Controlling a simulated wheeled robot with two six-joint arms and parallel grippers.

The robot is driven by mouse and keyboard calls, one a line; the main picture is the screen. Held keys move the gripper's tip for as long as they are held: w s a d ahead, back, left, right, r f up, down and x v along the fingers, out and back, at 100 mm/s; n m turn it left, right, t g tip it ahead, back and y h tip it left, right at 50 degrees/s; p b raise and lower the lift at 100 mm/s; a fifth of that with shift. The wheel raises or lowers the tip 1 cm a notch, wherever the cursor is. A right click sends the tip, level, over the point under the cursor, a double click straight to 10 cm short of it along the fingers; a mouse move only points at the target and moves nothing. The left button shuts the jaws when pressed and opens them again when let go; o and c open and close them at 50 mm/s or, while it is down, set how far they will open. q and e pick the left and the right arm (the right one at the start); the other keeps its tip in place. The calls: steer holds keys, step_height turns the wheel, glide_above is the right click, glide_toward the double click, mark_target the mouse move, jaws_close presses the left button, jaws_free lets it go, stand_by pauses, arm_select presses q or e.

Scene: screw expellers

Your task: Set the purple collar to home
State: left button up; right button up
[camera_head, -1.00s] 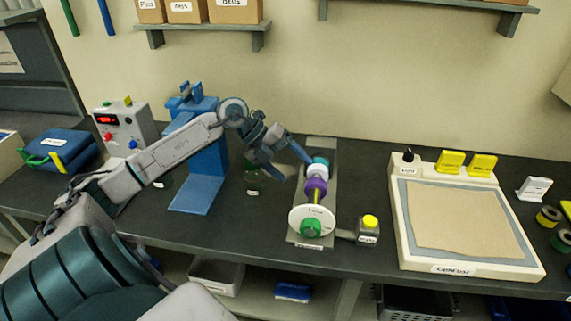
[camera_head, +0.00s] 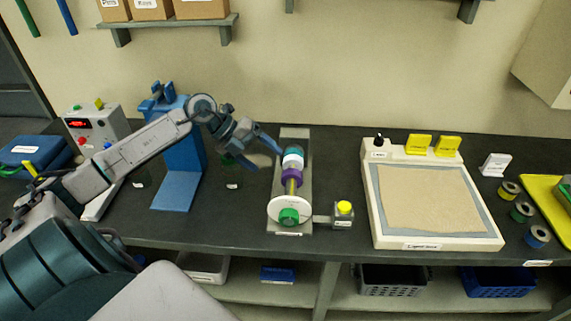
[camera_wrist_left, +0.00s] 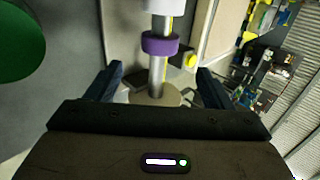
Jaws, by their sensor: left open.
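The purple collar (camera_head: 291,177) sits around the rod of the screw expeller (camera_head: 306,150), between a white-and-teal part (camera_head: 293,158) behind it and a white disc (camera_head: 283,211) with a green knob (camera_head: 289,216) in front. My left gripper (camera_head: 276,153) is open and empty, just left of the white-and-teal end, apart from the collar. In the left wrist view the purple collar (camera_wrist_left: 160,44) shows on the rod beyond and between my open fingers (camera_wrist_left: 160,78). My right gripper is not in view.
A small box with a yellow button (camera_head: 344,209) stands right of the expeller. A blue stand (camera_head: 178,185) is to its left, under my left arm. A large tray (camera_head: 432,243) with a tan sheet fills the right. Several small rolls (camera_head: 523,212) lie beyond it.

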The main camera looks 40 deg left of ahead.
mark_target(285, 174)
arm_select(q)
steer(key=p+x, duration=0.3)
steer(key=x, duration=0.6)
steer(key=shift+w+d+f, duration=0.1)
steer(key=shift+d+f, duration=0.05)
steer(key=shift+d, duration=0.1)
steer(key=shift+w+d+f+p, duration=0.2)
steer(key=shift+d+f+p, duration=0.15)
steer(key=shift+f, duration=0.15)
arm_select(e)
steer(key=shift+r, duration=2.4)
arm_select(q)
steer(key=c, duration=1.4)
steer(key=shift+w+a+f+b, duration=0.1)
steer(key=shift+w+a+b, duration=0.3)
steer(key=shift+w+b, duration=0.2)
steer(key=shift+w+a+f+b, duration=0.1)
steer(key=shift+w+a+b, duration=0.25)
steer(key=shift+w+b, duration=0.25)
steer(key=shift+w+a+r, duration=0.1)
steer(key=shift+w+a, duration=0.1)
steer(key=shift+w, duration=0.05)
steer(key=shift+r, duration=0.2)
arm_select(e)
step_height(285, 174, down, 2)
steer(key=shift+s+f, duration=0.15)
